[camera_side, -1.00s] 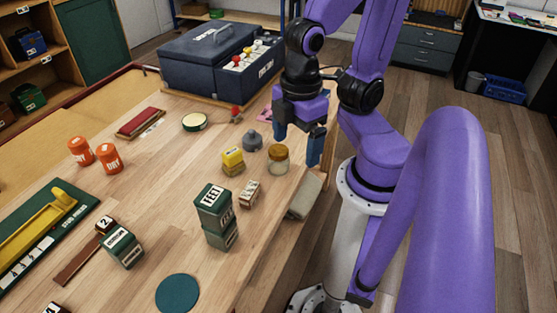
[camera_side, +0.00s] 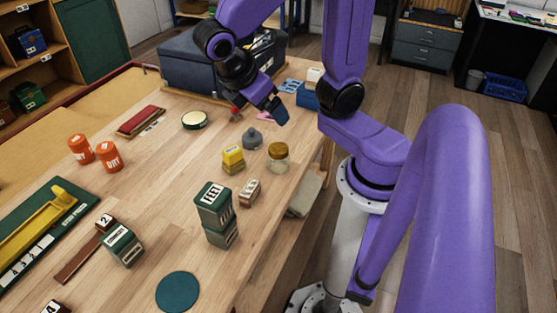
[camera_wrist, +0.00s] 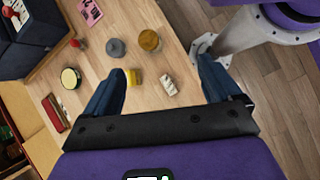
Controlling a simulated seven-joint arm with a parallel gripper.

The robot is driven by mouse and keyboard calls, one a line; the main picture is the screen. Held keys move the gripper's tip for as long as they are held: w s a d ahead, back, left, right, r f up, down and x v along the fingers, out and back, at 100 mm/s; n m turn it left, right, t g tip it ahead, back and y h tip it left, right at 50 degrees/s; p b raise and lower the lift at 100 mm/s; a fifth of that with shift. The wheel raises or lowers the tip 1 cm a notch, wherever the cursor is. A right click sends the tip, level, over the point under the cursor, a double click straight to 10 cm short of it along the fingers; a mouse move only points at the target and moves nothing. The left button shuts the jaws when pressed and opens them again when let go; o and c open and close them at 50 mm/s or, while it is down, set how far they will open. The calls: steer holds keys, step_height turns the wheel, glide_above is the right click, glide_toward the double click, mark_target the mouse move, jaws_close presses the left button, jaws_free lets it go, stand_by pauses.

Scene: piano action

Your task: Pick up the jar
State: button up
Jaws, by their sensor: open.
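The jar (camera_side: 278,157) is clear with a golden-brown lid. It stands upright near the table's right edge in the side view and shows at the upper middle of the wrist view (camera_wrist: 149,41). My gripper (camera_side: 277,112) is above the table, behind the jar in the side view and apart from it. In the wrist view its two blue fingers (camera_wrist: 162,68) are spread wide with nothing held between them. The jar appears beyond the fingertips, roughly between them.
A grey weight (camera_side: 252,140) stands close left of the jar. A yellow block (camera_side: 232,158), a small pale block (camera_side: 249,192) and stacked green boxes (camera_side: 214,212) are nearer the camera. A round tin (camera_side: 195,120) and large dark case (camera_side: 190,68) stand further back.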

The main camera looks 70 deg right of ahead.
mark_target(275, 151)
steer(key=w+d+r+n+g+h, duration=0.1)
steer(key=w+d+g+h, duration=0.15)
steer(key=w+h, duration=0.35)
step_height(275, 151, down, 20)
steer(key=shift+g, duration=0.45)
steer(key=x, duration=1.1)
steer(key=shift+d+f, duration=0.15)
steer(key=shift+d, duration=0.25)
steer(key=c, duration=1.2)
